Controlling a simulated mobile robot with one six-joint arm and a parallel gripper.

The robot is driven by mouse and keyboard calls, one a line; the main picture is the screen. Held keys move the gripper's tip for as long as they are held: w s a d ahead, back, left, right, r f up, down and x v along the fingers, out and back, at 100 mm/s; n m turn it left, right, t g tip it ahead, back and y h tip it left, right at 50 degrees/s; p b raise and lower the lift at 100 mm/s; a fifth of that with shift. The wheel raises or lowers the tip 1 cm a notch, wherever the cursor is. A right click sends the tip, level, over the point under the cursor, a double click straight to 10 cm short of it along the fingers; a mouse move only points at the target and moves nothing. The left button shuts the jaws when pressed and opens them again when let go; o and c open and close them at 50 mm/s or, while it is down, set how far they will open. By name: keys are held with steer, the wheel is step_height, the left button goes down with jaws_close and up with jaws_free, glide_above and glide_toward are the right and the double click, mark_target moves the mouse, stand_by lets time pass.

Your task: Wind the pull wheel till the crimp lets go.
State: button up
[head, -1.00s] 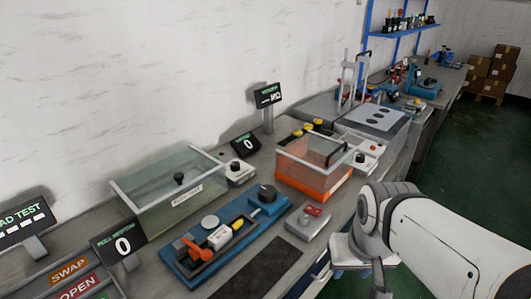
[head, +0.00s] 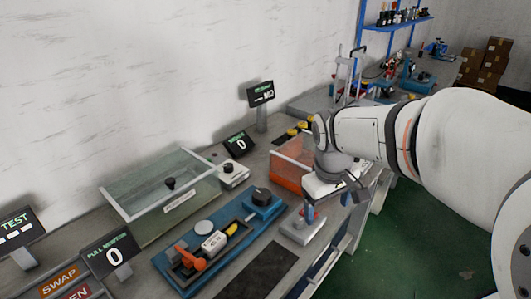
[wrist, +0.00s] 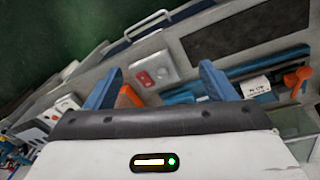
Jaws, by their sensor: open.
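The blue pull tester (head: 222,240) lies on the bench in the head view. The pull reading display (head: 112,255) shows 0. My gripper (head: 329,208) is open and empty, right of the wheel and above a grey box. In the wrist view its blue fingers (wrist: 160,80) are wide apart; the tester's white block (wrist: 254,88) shows at right, the wheel does not.
The grey box with red buttons (wrist: 153,72) lies below my gripper. A clear-lidded bin (head: 165,190) stands behind the tester, and an orange bin (head: 287,165) behind my gripper. A dark mat (head: 258,270) lies flat in front of the tester.

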steer(key=w+a+n, duration=0.2)
steer(key=w, duration=0.2)
steer(key=w+a+f+n+h+p, duration=0.1)
steer(key=w+a+n, duration=0.1)
steer(key=w, duration=0.3)
steer(key=w+a+n+p, duration=0.1)
steer(key=w+a+n, duration=0.1)
steer(key=w+a, duration=0.2)
steer(key=shift+w+f+n+g+h, duration=0.35)
steer(key=shift+n+g+h, duration=0.05)
steer(key=n+h+p, duration=0.2)
steer(key=n, duration=0.5)
glide_toward(262, 193)
steer(key=p+x, duration=0.1)
steer(key=x, duration=0.7)
steer(key=shift+s+d+f, duration=0.1)
steer(key=shift+d+f, duration=0.05)
steer(key=shift+f, duration=0.2)
steer(key=c, duration=1)
